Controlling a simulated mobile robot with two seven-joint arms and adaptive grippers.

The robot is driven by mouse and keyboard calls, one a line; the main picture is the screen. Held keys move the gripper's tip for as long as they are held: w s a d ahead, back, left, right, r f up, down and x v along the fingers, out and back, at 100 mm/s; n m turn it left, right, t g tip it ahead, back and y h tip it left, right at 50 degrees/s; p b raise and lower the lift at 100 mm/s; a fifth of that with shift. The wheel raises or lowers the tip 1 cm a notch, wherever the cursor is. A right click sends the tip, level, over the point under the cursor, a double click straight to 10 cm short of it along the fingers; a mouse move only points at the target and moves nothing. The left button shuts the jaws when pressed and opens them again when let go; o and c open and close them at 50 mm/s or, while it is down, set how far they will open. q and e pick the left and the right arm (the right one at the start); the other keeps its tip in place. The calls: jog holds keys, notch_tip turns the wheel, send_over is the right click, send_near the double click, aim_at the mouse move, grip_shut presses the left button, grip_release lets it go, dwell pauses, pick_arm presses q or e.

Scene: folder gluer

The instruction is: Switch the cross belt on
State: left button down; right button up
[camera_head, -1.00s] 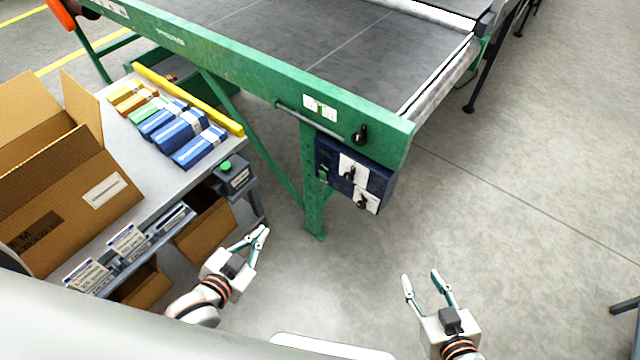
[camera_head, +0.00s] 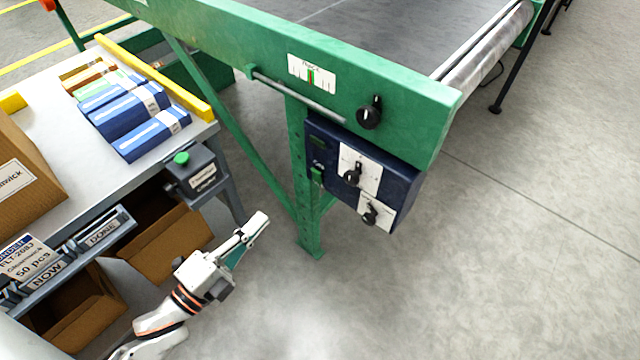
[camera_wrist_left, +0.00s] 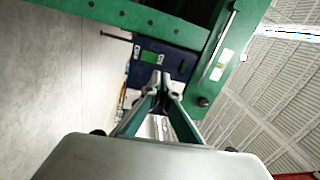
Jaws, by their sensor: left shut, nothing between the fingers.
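A dark blue control box (camera_head: 402,180) hangs under the green conveyor frame (camera_head: 420,100). It carries two black rotary knobs on white plates, an upper knob (camera_head: 352,174) and a lower knob (camera_head: 370,214). A small green switch (camera_head: 317,175) is at its left edge. The labels are too small to read, so I cannot tell which control is the cross belt's. My left gripper (camera_head: 256,226) is shut and empty, below and left of the box, apart from it. In the left wrist view, the gripper (camera_wrist_left: 161,80) points at the box (camera_wrist_left: 176,64). My right gripper is out of view.
Another black knob (camera_head: 369,112) and a white scale plate (camera_head: 311,74) are on the frame. A grey box with a green button (camera_head: 182,158) is on the side table, which holds blue packs (camera_head: 125,115). A green leg (camera_head: 303,200) stands under the conveyor. Floor to the right is clear.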

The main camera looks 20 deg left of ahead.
aim_at(314, 173)
pick_arm(q)
jog(key=shift+w+d+f+m+h+b, duration=0.1)
jog(key=shift+d+f+m+h+b, duration=0.35)
jog(key=shift+f+m, duration=0.3)
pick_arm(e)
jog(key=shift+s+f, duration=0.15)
pick_arm(q)
jog(key=shift+a+r, duration=0.1)
jog(key=b+x, duration=0.1)
jog(key=x, duration=1.2)
jog(key=shift+w, duration=0.45)
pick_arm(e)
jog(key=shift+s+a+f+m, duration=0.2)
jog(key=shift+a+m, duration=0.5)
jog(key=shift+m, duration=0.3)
